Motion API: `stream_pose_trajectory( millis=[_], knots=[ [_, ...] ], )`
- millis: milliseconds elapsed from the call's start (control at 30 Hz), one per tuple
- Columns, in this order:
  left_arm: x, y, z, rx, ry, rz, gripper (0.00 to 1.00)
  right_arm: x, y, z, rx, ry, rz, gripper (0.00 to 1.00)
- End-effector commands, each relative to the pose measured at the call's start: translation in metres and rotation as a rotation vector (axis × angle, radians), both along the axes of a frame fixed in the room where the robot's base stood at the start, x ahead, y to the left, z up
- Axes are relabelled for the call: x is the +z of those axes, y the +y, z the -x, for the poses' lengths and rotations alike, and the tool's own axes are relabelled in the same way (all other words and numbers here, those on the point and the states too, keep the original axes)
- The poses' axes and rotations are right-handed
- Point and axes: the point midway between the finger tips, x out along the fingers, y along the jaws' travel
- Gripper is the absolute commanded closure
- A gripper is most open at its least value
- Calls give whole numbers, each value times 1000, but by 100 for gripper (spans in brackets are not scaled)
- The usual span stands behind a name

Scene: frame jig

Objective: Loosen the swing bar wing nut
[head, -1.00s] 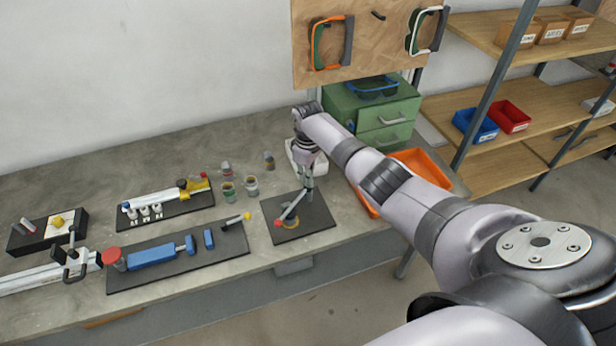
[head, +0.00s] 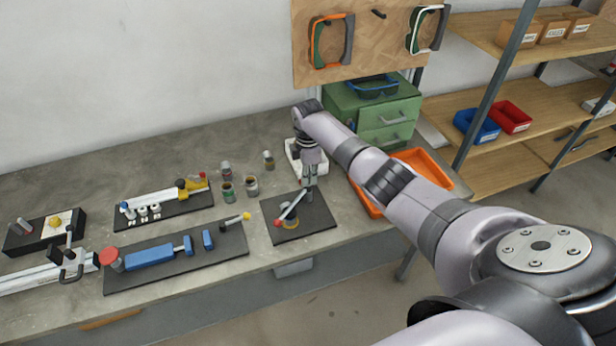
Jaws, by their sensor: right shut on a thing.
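My right gripper (head: 309,194) points straight down at the black plate (head: 318,222) on the bench. It is shut at the far end of the swing bar (head: 292,208), on what seems to be the wing nut, which the fingers hide. The swing bar slants toward the front left and ends in a red tip. A round yellowish piece (head: 289,222) lies under the bar. My left gripper is not in the head view.
Left of the plate are a black board (head: 175,264) with blue blocks and a red knob, and another fixture (head: 165,205). Small jars (head: 251,186) stand behind. An orange tray (head: 425,166) and a green drawer cabinet (head: 388,115) are at the right.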

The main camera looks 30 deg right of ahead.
Motion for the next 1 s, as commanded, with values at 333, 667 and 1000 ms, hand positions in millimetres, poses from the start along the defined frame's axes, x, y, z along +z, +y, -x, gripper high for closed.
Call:
stream_pose_trajectory(
  millis=[333,667,1000],
  knots=[
    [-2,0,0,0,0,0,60,2,0,-1,102,-5,-2,100],
    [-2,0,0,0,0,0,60,2,0,-2,112,-5,-2,100],
    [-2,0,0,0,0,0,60,1,0,-1,111,-3,-1,79]
  ],
)
